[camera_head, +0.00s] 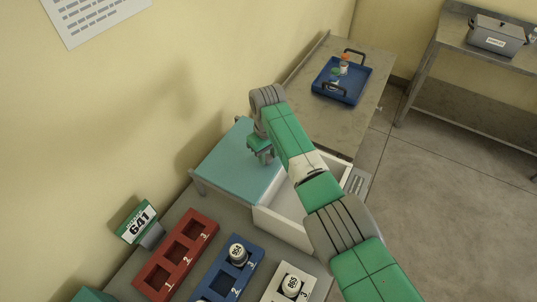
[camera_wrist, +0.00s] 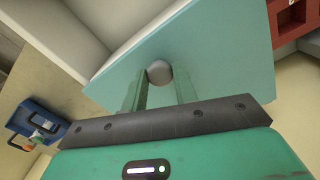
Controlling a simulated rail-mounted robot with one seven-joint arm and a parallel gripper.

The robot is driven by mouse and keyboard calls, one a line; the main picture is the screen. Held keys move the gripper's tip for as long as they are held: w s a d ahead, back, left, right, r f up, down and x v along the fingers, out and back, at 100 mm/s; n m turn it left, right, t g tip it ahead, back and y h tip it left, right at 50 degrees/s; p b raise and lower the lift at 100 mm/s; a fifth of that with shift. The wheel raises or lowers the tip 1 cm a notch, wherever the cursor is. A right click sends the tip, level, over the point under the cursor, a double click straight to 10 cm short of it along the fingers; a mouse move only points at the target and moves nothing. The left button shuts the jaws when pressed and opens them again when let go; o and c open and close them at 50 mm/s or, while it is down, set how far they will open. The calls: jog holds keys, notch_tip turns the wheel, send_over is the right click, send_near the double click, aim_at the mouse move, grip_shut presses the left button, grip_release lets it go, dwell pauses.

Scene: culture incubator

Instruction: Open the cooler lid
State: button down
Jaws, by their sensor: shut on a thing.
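The cooler is a white box (camera_head: 275,229) with a teal lid (camera_head: 233,165), seen in the head view near the middle. The lid lies off to the left of the box's opening, and part of the white interior shows. In the wrist view the teal lid (camera_wrist: 222,50) fills the middle, with a round grey knob (camera_wrist: 159,72) on it. My gripper (camera_wrist: 160,88) is shut on the knob, one finger on each side. In the head view my gripper (camera_head: 262,155) is at the lid's right part, and my arm hides some of the box.
A red rack (camera_head: 178,252), a blue rack (camera_head: 226,270) and a white rack (camera_head: 290,284) stand in front of the cooler, beside a green sign reading 641 (camera_head: 138,219). A blue tray (camera_head: 340,80) with small bottles lies on the table behind. A grey bin (camera_head: 496,36) stands far right.

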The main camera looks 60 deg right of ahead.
jog(key=c, duration=1.1)
grip_release()
notch_tip(320, 180, up, 8)
jog(key=shift+f+p, duration=0.1)
jog(key=shift+p, duration=0.4)
